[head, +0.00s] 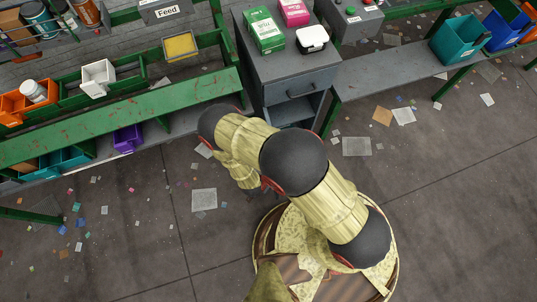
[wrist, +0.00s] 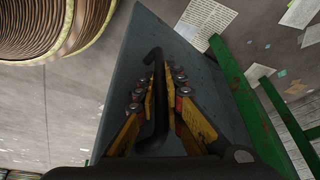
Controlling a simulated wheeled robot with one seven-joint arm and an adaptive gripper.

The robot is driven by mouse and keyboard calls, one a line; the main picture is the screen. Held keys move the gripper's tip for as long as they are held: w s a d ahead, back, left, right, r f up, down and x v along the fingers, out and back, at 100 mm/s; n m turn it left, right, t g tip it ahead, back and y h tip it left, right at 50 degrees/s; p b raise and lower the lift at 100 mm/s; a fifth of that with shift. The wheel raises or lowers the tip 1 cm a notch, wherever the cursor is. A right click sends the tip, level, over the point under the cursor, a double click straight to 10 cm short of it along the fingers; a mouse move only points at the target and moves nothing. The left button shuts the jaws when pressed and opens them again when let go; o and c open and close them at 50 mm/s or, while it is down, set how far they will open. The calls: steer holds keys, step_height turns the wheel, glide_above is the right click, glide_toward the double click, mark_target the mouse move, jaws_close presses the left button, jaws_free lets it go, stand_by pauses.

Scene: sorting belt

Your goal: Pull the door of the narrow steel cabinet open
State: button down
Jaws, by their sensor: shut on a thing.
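The narrow grey steel cabinet (head: 276,70) stands at the back centre in the head view, between two green-framed benches. Its upper front has a drawer with a dark handle (head: 300,93). Below it, an open recess with a shelf shows, partly hidden by my arm. In the wrist view, a grey panel (wrist: 143,45), seemingly the cabinet door, carries a black bar handle (wrist: 158,120). My gripper (wrist: 166,82), with yellow fingers, is shut on this handle, one finger on each side. In the head view my gripper and the door are hidden behind my arm.
On the cabinet top are a green box (head: 266,30), a pink box (head: 293,12) and a white-and-black case (head: 312,40). Green bench frames (head: 120,115) flank the cabinet closely. Paper scraps (head: 204,199) litter the floor, which is otherwise clear around my base.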

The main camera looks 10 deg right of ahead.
steer(key=c, duration=2.2)
jaws_free()
steer(key=shift+o, duration=0.2)
steer(key=v, duration=1.2)
